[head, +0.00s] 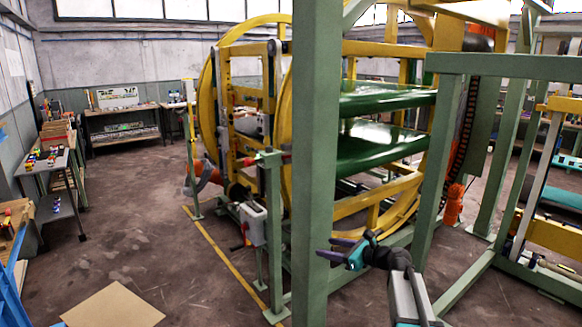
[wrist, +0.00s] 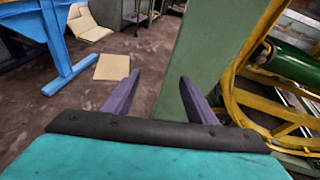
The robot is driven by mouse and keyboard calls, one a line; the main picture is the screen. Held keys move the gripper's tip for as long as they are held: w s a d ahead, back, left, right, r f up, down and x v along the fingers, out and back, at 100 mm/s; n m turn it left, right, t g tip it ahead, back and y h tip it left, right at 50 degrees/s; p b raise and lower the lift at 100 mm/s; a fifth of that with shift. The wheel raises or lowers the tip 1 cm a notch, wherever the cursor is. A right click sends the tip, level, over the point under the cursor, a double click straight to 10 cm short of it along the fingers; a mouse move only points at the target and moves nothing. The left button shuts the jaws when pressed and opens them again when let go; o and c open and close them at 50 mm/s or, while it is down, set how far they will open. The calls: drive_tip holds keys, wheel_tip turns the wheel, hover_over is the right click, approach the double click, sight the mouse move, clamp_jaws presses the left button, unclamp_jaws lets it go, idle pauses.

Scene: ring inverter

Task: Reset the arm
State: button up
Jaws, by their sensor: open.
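My gripper (head: 331,247) is in front of the thick green post (head: 315,150) in the head view, with its purple fingers pointing left. In the wrist view my gripper (wrist: 160,95) shows two purple fingers spread apart with nothing between them. Behind the right finger stands the green post (wrist: 205,55); I cannot tell whether they touch. My arm (head: 408,295) comes up from the bottom edge of the head view.
A green frame (head: 450,150) is at the right. A cardboard sheet (head: 113,306) lies on the floor. A blue stand (wrist: 65,60) shows at left in the wrist view. Floor at left is mostly clear.

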drive_tip(key=s+a+f+n+g+h, duration=0.1)
drive_tip(key=s+a+f+n+g, duration=0.15)
drive_tip(key=s+f, duration=0.65)
drive_tip(key=s+a+f+n+g, duration=0.1)
drive_tip(key=s+a+f+g, duration=0.2)
drive_tip(key=f, duration=1)
drive_tip(key=s+a+f+n+g+h, duration=0.1)
drive_tip(key=s+a+f+n+g, duration=0.15)
drive_tip(key=s+f, duration=0.7)
drive_tip(key=s+f+n+g+h, duration=0.3)
drive_tip(key=s+f+n+g, duration=0.15)
drive_tip(key=s+f, duration=1.2)
drive_tip(key=s+d+n+g+h, duration=0.1)
drive_tip(key=s+d+n+h, duration=0.1)
drive_tip(key=s+d+n, duration=0.3)
drive_tip(key=s+d+f+n+g+h+b, duration=0.1)
drive_tip(key=s+d+n+g+h, duration=0.1)
drive_tip(key=s+d+n, duration=0.4)
drive_tip(key=shift+s+d+n+h, duration=0.2)
drive_tip(key=shift+s+n+h, duration=0.6)
drive_tip(key=shift+s+n, duration=2.15)
drive_tip(key=shift+s+m, duration=0.8)
